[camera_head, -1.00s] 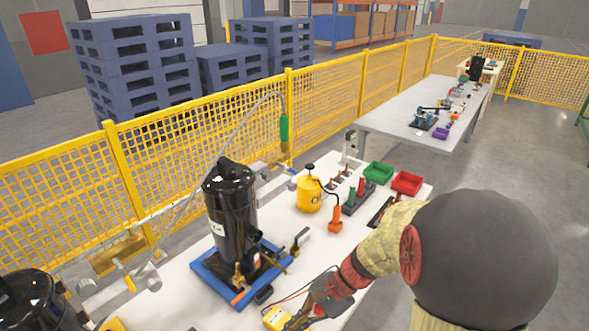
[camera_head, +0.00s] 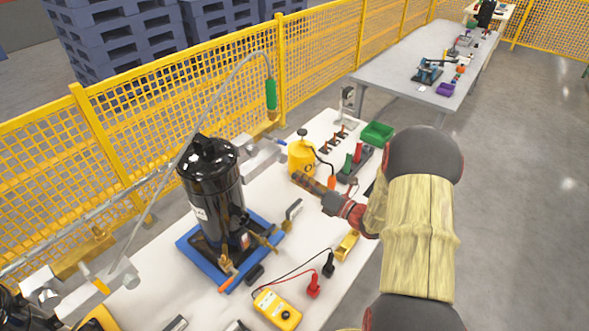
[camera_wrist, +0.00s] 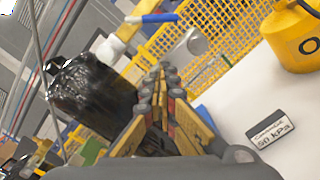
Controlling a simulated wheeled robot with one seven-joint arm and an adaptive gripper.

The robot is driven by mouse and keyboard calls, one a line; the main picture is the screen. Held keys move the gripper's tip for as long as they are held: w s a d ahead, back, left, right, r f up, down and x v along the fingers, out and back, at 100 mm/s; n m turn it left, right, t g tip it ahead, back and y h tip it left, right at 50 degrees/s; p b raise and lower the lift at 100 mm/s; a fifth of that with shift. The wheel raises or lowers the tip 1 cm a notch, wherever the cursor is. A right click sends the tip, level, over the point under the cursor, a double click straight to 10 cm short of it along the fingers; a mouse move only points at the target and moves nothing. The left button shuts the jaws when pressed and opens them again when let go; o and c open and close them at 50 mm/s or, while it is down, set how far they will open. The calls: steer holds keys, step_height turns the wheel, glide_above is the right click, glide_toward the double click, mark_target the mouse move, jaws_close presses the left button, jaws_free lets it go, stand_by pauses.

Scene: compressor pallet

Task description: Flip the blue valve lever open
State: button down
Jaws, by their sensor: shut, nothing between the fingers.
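The blue valve lever (camera_head: 280,143) is a small blue-tipped handle on a grey pipe fitting behind the black compressor. My gripper (camera_head: 298,178) reaches in from the right, in front of the yellow canister and to the right of the compressor. In the wrist view my gripper (camera_wrist: 161,78) has its fingers together, empty, apart from the lever.
The black compressor (camera_head: 212,185) stands on a blue base (camera_head: 190,248) to the left. The yellow canister (camera_head: 301,155) is close behind my gripper. A yellow meter (camera_head: 277,309) with leads lies in front. A yellow fence (camera_head: 110,130) runs behind the table. A 50 kPa card (camera_wrist: 270,133) lies right.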

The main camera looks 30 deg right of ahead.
mark_target(284, 143)
steer(key=w+r+b, duration=0.2)
steer(key=w+r, duration=0.1)
steer(key=w, duration=0.6)
steer(key=shift+w+a, duration=0.25)
steer(key=shift+w, duration=0.1)
steer(key=shift+w+d+r+n+b, duration=0.1)
steer(key=shift+d+n+b, duration=0.2)
steer(key=shift+n, duration=0.25)
steer(key=shift+w+d+r+n+b, duration=0.15)
steer(key=shift+n+b, duration=0.15)
steer(key=shift+n, duration=0.25)
steer(key=n, duration=0.2)
steer(key=d+r+n+b, duration=0.1)
steer(key=n, duration=0.1)
steer(key=d+n+b, duration=0.1)
steer(key=shift+w+d+r+n+y, duration=0.15)
steer(key=shift+w+r+n+y, duration=0.15)
steer(key=shift+w+n+y, duration=0.1)
steer(key=shift+d+r, duration=0.2)
steer(key=shift+r, duration=0.05)
stand_by(0.3)
